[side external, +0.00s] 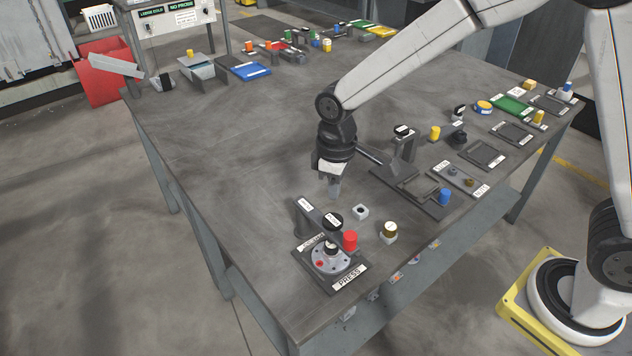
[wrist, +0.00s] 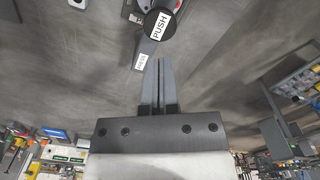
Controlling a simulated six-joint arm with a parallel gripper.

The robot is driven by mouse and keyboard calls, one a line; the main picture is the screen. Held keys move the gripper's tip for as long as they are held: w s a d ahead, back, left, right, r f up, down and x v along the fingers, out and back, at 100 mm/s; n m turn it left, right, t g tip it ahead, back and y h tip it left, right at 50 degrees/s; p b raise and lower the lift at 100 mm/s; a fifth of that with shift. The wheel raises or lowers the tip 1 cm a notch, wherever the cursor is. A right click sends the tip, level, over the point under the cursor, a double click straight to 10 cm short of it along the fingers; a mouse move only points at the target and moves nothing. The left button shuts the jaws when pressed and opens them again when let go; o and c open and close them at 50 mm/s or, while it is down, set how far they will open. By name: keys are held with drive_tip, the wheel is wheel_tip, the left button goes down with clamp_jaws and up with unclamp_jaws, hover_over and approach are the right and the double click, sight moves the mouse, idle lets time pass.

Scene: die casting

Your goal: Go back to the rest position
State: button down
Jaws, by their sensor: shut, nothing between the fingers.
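My gripper (side external: 335,190) points down and hangs above the table (side external: 240,170), behind the press station (side external: 313,276) at the front. Its fingers (wrist: 159,82) are together and hold nothing. In the wrist view the black PUSH knob (wrist: 159,24) lies just beyond the fingertips. In the side view the press knob (side external: 332,221) stands on its grey arm, in front of the gripper and apart from it. A round grey part with a red spot (side external: 320,264) sits in the press station.
Further stations, with a blue cylinder (side external: 445,196), stand at the right. The table's left middle is clear.

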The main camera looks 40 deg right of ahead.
drive_tip(key=shift+d, duration=0.1)
drive_tip(key=shift+s+d+r, duration=0.1)
drive_tip(key=shift+s+d, duration=0.05)
drive_tip(key=shift+d, duration=0.1)
drive_tip(key=s+d+m+t, duration=0.2)
drive_tip(key=s+d+m, duration=0.4)
drive_tip(key=s+d, duration=0.5)
drive_tip(key=shift+s+d+t, duration=0.15)
drive_tip(key=shift+s+t, duration=0.15)
